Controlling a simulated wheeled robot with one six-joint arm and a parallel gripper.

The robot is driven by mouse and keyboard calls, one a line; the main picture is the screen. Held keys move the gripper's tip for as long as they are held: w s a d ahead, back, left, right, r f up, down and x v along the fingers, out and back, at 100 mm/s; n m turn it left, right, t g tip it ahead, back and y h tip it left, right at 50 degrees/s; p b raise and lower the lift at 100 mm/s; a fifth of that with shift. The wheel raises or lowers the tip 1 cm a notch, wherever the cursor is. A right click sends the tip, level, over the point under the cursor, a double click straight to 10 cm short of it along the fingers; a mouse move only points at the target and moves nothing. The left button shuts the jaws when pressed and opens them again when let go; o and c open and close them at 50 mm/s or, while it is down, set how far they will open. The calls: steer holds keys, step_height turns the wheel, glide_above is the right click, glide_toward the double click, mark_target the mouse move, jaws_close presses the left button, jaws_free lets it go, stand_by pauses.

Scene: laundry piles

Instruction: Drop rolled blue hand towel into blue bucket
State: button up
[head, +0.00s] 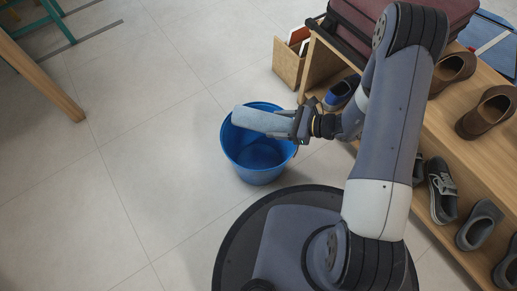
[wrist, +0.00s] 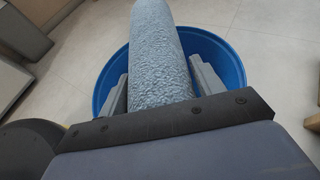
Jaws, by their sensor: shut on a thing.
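The rolled blue hand towel (head: 262,121) is a pale blue fuzzy cylinder. My gripper (head: 297,124) is shut on it near one end, and the rest sticks out to the left. In the wrist view the towel (wrist: 158,50) runs up between the two fingers (wrist: 160,85). The blue bucket (head: 257,163) stands on the floor, and its inside looks empty where it shows. The towel lies across above the far part of its opening in the head view. The bucket's rim (wrist: 232,62) curves around behind the towel in the wrist view. The height between towel and rim is hard to tell.
A wooden shoe rack (head: 440,125) with several shoes stands at the right. A dark maroon case (head: 430,15) lies on top of it. A wooden box (head: 288,62) is at its far end. A table leg (head: 50,85) is at the left. The tiled floor left of the bucket is clear.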

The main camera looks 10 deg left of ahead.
mark_target(280, 120)
steer(key=o, duration=1.2)
steer(key=shift+p+v, duration=2.1)
steer(key=shift+v, duration=3.3)
steer(key=b+x, duration=0.4)
steer(key=x, duration=0.7)
steer(key=shift+s+a+f+b, duration=0.1)
steer(key=shift+f+b, duration=0.1)
steer(key=shift+b, duration=0.15)
step_height(280, 120, up, 4)
steer(key=p, duration=0.3)
steer(key=shift+r, duration=0.2)
steer(key=shift+r+p, duration=0.6)
steer(key=shift+r, duration=0.05)
steer(key=shift+f, duration=0.1)
